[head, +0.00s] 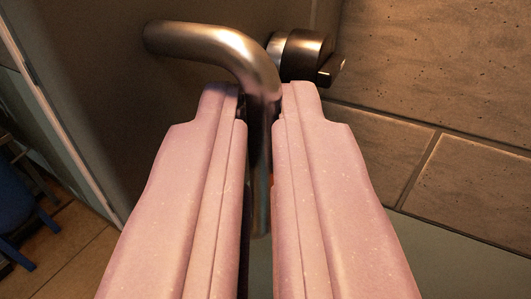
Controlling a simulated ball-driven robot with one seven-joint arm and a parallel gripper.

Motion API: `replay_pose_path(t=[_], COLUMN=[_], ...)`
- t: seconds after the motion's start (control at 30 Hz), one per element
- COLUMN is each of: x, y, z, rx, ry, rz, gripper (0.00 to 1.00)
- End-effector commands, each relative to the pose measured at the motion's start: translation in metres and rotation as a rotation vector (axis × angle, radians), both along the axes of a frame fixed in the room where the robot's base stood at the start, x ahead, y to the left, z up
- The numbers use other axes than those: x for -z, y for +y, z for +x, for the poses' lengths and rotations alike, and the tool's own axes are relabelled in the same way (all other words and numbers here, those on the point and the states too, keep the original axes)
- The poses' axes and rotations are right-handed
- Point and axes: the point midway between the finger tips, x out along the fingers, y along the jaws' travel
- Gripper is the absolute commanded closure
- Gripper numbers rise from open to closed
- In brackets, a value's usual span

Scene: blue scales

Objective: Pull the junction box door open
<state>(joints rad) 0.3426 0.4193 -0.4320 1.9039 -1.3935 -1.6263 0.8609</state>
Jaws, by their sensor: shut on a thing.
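The junction box door (95,75) is a dark panel filling the upper left of the head view. A curved metal handle (205,43) comes out of it and bends down between my fingers. My gripper (261,98) is shut on this handle, with one pink finger on each side of it. A dark round latch or knob (303,54) sits just right of the handle, behind the fingertips. The lower part of the handle is partly hidden between the fingers. I cannot tell how far the door is open.
A tiled stone-like wall (440,75) fills the right side, close to the handle. A pale vertical edge (60,125) runs down the left. A blue object (15,205) stands on the brown tiled floor (70,255) at the lower left.

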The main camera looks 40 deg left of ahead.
Motion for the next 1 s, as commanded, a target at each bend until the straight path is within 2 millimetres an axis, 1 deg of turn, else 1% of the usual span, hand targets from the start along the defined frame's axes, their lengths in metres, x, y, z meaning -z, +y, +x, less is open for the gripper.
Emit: replay_pose_path(t=[0.03,0.33,0.37,0.4,0.43,0.47,0.77,0.87,1.0], x=[-0.004,-0.004,-0.004,-0.003,-0.003,-0.003,-0.001,-0.001,-0.002], y=[0.003,0.004,0.004,0.004,0.004,0.004,0.000,-0.007,-0.026], z=[0.002,0.002,0.002,0.002,0.002,0.002,0.000,-0.007,-0.027], rx=[-0.007,-0.009,-0.009,-0.010,-0.009,-0.008,-0.003,-0.002,-0.001], ry=[-0.008,-0.008,-0.008,-0.008,-0.006,-0.006,-0.002,-0.002,-0.003], rz=[0.003,0.005,0.003,0.003,0.003,0.003,0.002,0.002,0.001], gripper=[1.00,1.00,0.85,0.76,0.69,0.64,0.64,0.64,0.64])
